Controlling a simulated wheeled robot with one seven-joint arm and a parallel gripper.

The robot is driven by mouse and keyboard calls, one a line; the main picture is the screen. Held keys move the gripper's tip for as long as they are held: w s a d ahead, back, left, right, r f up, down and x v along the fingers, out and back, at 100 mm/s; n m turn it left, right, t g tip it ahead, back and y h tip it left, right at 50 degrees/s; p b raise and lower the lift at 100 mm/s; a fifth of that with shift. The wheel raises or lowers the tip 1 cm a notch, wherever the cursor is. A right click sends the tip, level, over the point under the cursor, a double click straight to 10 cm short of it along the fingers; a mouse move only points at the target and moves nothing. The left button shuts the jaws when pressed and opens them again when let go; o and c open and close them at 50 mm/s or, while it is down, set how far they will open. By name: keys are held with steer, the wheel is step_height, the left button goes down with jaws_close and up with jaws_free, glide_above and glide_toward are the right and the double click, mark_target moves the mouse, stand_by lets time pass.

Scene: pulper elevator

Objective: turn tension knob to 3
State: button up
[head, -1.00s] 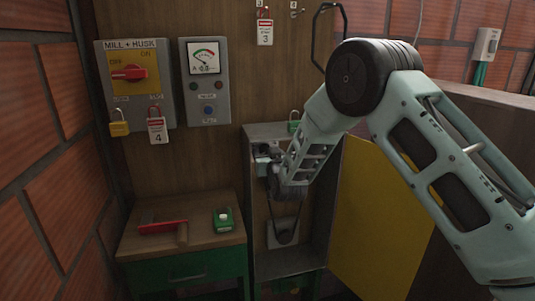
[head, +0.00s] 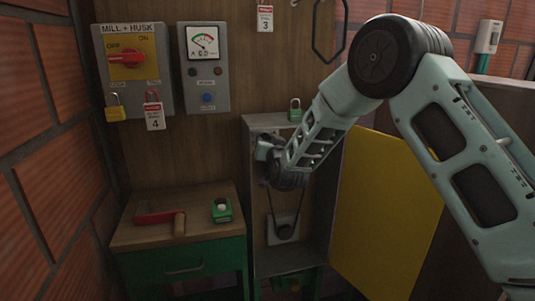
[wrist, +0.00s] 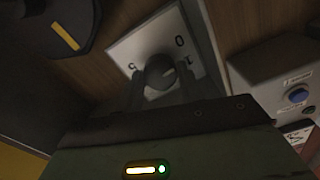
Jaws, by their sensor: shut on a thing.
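The tension knob (wrist: 160,72) is a dark round knob on a pale square plate (wrist: 128,43) in the wrist view. A "0" is printed at the plate's upper right; the other marks are too blurred or tilted to read surely. My gripper (wrist: 161,80) has one finger on each side of the knob and is shut on it. In the head view my gripper (head: 266,150) reaches into the upper part of an open grey cabinet (head: 248,200), and my wrist hides the knob there.
The yellow cabinet door (head: 385,215) stands open at right. A pulley (head: 284,231) with a belt is lower in the cabinet. A green padlock (head: 295,110) sits on its top. Switch boxes hang above.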

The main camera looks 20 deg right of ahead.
steer(key=m+b, duration=0.6)
steer(key=b, duration=0.2)
steer(key=m+b, duration=0.7)
steer(key=b, duration=0.1)
steer(key=m+b, duration=0.6)
steer(key=b, duration=0.2)
steer(key=shift+f, duration=0.3)
steer(key=m+b, duration=0.4)
steer(key=shift+r, duration=0.2)
steer(key=shift+m, duration=0.3)
steer(key=o, duration=1)
steer(key=shift+r, duration=0.1)
